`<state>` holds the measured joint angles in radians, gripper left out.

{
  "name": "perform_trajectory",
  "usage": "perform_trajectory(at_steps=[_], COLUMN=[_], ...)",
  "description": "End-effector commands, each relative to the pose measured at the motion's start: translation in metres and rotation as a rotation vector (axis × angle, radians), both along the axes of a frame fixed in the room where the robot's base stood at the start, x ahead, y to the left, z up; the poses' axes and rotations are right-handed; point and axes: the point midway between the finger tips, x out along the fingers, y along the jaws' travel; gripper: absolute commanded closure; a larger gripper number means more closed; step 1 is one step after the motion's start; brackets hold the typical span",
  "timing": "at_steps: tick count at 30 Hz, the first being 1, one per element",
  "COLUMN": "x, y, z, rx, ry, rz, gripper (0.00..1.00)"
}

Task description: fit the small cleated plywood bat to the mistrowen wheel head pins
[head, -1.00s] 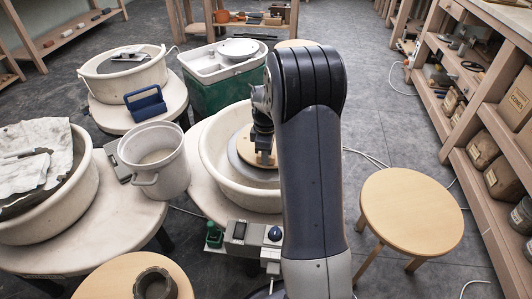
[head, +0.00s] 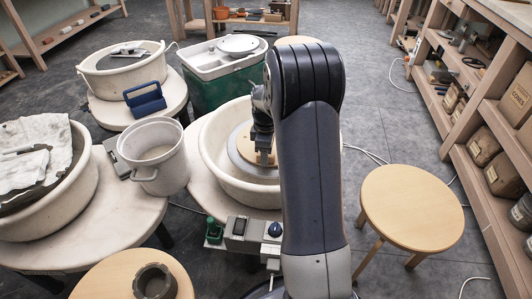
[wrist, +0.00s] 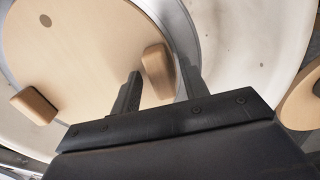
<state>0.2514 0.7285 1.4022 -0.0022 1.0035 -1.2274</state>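The plywood bat (head: 244,142) is a pale round board over the grey wheel head (head: 236,159), inside the white basin of the middle wheel. In the wrist view the bat (wrist: 85,60) fills the upper left, with a dark round hole (wrist: 45,20) and two wooden cleats, one at left (wrist: 34,105) and one at right (wrist: 157,70). My gripper (wrist: 160,75) is open, with its fingers on either side of the right cleat and a gap showing beside it. In the head view my gripper (head: 264,158) is low over the bat. The pins are hidden; I cannot tell whether the bat sits on them.
The white basin (head: 215,175) surrounds the wheel head closely. A white bucket (head: 157,158) and another wheel basin (head: 80,205) stand at left. A control box (head: 250,231) is in front. A round stool (head: 412,208) stands at right, with open floor around it and shelves beyond.

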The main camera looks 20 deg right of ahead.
Motion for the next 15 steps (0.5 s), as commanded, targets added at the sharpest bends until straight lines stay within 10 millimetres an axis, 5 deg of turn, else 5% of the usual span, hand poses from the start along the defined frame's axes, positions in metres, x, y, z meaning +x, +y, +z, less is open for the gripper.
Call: perform_trajectory(at_steps=[9,15], x=[-0.001,0.0], y=[0.0,0.0], z=[0.001,0.031], rx=[0.001,0.0], ry=[0.003,-0.002], rz=[0.0,0.0], gripper=[0.53,0.53])
